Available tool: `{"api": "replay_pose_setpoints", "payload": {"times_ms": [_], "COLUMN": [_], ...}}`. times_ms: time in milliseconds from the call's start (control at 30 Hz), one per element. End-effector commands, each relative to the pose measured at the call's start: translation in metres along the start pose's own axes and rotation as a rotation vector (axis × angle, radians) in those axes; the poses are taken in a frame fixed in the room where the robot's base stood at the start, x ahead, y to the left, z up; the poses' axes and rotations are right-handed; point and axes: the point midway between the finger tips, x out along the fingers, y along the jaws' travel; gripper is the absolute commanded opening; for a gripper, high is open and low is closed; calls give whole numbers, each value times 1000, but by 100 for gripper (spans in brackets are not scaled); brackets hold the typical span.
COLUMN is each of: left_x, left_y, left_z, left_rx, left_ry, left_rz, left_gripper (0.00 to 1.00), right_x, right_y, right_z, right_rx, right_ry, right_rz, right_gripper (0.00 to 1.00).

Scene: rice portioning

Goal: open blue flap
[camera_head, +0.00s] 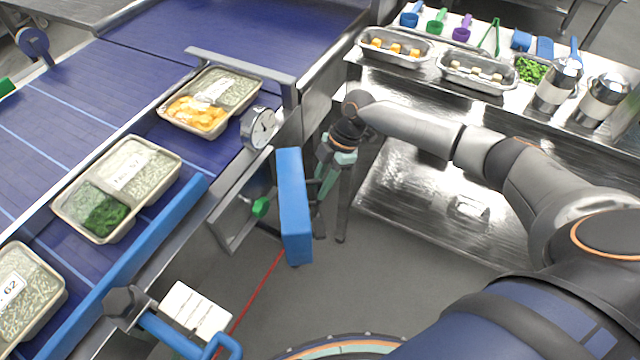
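The blue flap (293,207) is a tall, narrow panel at the side of the conveyor, standing out from its metal frame. My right gripper (330,238) points down just to the right of the flap, below the wrist of my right arm. Its two dark fingers stand apart with a gap between them. A small dark part lies between the flap and the nearer finger; whether the gripper touches it or the flap, I cannot tell. My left gripper is not in view.
Portioned trays (118,188) lie on the blue conveyor (60,120) at left, with a round dial (259,128) at its edge. A steel table (400,205) with food pans (478,72), scoops and canisters stands at right. Floor (330,285) is clear below the flap.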

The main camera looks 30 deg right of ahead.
Motion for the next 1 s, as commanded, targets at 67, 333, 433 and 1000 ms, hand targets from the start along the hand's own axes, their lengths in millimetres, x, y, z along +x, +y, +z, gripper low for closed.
{"api": "replay_pose_setpoints", "payload": {"times_ms": [67,333,433,1000], "left_x": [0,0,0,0], "left_y": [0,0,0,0], "left_z": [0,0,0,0], "left_rx": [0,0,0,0], "left_ry": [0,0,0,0], "left_rz": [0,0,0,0], "left_gripper": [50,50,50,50], "right_x": [-13,-72,-91,-119], "right_y": [1,1,1,0], "right_z": [1,0,1,0], "right_rx": [0,0,0,0], "right_ry": [-1,-2,-2,-1], "right_rz": [3,5,5,2], "right_gripper": [30,30,30,30]}}
